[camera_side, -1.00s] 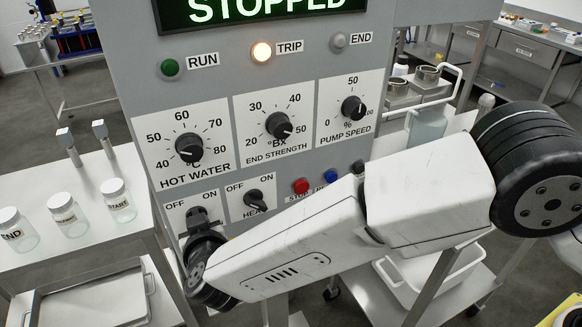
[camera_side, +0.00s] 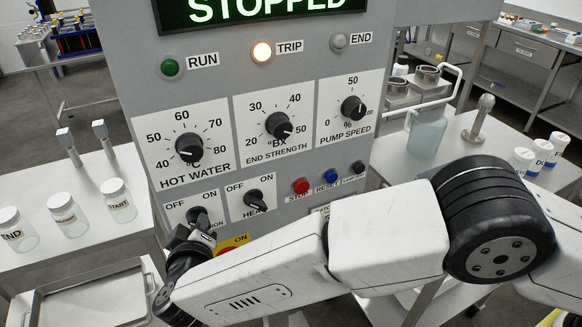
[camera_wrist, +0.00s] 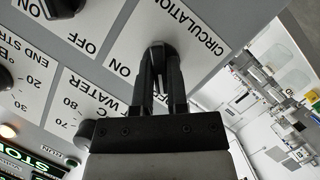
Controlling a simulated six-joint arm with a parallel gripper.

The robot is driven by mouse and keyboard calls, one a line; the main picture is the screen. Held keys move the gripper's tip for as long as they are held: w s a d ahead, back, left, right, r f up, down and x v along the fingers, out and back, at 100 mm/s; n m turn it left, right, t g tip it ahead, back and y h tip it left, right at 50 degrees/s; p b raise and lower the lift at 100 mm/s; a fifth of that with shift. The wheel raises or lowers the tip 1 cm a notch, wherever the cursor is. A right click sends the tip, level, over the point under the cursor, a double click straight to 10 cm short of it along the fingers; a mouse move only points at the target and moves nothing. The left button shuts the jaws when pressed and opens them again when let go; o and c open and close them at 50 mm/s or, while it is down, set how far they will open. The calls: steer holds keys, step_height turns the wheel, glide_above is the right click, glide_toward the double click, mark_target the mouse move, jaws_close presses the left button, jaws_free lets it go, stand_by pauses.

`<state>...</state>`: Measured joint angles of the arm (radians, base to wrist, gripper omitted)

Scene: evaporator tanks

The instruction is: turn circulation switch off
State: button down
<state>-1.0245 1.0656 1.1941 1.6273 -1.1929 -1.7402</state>
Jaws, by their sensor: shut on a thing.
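The circulation switch is a black rotary knob (camera_side: 198,216) on a white plate at the lower left of the grey panel. In the wrist view the knob (camera_wrist: 160,50) lies between the tips of my black gripper (camera_wrist: 160,62), beside an ON mark and the word CIRCULATION. My gripper (camera_side: 200,234) comes at it from below and is shut on the knob. The fingers hide part of the knob, so its exact pointing is unclear.
The heater switch (camera_side: 254,199) sits just right. Red stop (camera_side: 300,186) and blue reset (camera_side: 330,176) buttons lie farther right. A yellow plate (camera_side: 234,244) is close below, partly behind my arm. The display (camera_side: 262,10) reads STOPPED and the TRIP lamp (camera_side: 261,52) is lit.

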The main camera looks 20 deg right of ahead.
stand_by(0.3)
steer(key=c, duration=0.6)
jaws_free()
steer(key=shift+c, duration=0.2)
steer(key=shift+s+a, duration=0.1)
steer(key=shift+s, duration=0.05)
steer(key=s+a+r, duration=0.1)
steer(key=s+r, duration=0.3)
steer(key=r, duration=0.4)
steer(key=shift+s+r, duration=0.2)
steer(key=shift+w+a, duration=0.15)
